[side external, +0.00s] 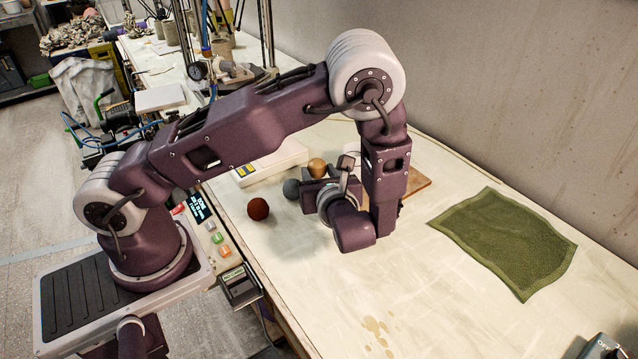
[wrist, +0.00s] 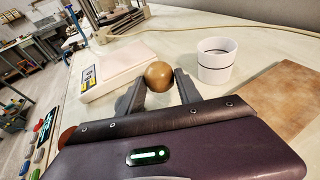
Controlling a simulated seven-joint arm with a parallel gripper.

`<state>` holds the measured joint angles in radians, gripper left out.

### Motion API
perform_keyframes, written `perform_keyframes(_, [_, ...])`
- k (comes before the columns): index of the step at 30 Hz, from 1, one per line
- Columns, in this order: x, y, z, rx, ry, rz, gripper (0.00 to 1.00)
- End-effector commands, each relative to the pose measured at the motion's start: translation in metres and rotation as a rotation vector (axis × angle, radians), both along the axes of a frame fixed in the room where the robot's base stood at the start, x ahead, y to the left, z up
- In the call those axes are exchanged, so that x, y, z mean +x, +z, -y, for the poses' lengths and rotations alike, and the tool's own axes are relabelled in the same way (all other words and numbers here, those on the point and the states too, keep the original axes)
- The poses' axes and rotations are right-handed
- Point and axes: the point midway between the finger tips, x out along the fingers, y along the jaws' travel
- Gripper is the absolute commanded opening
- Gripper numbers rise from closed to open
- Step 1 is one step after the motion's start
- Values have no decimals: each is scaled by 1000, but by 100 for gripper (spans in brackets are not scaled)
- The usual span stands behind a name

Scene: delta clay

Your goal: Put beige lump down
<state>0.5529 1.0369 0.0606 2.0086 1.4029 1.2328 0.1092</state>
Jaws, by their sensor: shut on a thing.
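The beige lump (wrist: 159,75) is a rounded tan-brown ball between the fingertips of my gripper (wrist: 159,82) in the wrist view. My gripper is shut on it, with one finger on each side. In the side view the lump (side external: 317,167) shows just above my gripper's body, in front of the white scale. I cannot tell how far it is above the table.
A white scale (wrist: 112,68), a white cup (wrist: 216,60) and a brown board (wrist: 280,95) surround the gripper. A reddish-brown ball (side external: 258,208) and a grey ball (side external: 291,188) are nearby.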

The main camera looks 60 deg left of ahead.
Motion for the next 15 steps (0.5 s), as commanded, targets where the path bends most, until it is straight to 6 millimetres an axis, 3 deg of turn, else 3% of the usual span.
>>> perform_keyframes(4, [0,-25,0,1,0,-3,0])
perform_keyframes(15, [0,-30,0,0,-1,-1,0])
